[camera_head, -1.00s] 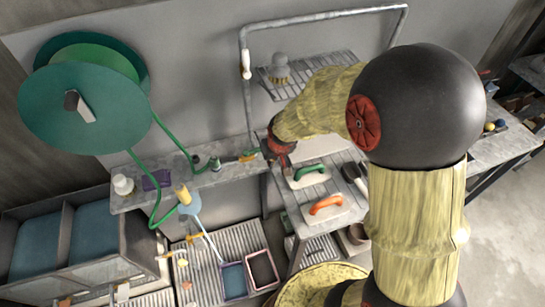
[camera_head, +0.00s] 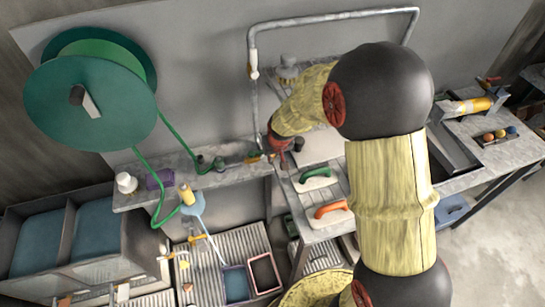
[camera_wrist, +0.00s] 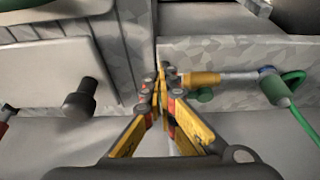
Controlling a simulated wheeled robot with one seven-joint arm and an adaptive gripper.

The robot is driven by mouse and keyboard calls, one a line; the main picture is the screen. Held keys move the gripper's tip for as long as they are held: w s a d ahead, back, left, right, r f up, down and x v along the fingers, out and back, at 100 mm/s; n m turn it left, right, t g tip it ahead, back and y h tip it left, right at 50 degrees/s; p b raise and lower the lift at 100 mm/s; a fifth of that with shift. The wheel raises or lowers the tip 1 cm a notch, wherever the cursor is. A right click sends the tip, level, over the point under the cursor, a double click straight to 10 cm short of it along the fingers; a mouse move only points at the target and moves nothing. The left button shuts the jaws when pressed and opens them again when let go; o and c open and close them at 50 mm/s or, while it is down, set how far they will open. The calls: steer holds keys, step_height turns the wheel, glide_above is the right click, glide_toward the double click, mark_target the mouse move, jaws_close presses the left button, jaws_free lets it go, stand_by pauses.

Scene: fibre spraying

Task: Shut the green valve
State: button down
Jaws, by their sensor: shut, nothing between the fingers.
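My gripper (camera_wrist: 160,78) is shut and empty in the wrist view, its fingertips just left of the yellow end (camera_wrist: 200,79) of a grey pipe; whether they touch it I cannot tell. A small green knob (camera_wrist: 204,95), perhaps the green valve, shows just below that yellow end, right of the fingertips. A grey-green fitting (camera_wrist: 275,86) joins the pipe to a green hose (camera_wrist: 296,76). In the head view the pipe with its yellow end (camera_head: 254,158) lies on the ledge by my gripper (camera_head: 273,151), whose fingertips are too small to read there.
A large green hose reel (camera_head: 90,98) hangs at the left. A green-handled trowel (camera_head: 315,179) and an orange-handled one (camera_head: 330,210) lie on the bench below my arm. A dark knob (camera_wrist: 82,98) stands left of my gripper. A white bottle (camera_head: 126,182) stands on the ledge.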

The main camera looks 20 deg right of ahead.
steer(key=shift+w+d, duration=0.35)
steer(key=shift+w, duration=0.2)
steer(key=shift+w+d, duration=0.2)
steer(key=shift+w, duration=0.3)
steer(key=shift+w+d+p, duration=0.2)
steer(key=shift+w+p, duration=0.1)
steer(key=shift+w, duration=0.65)
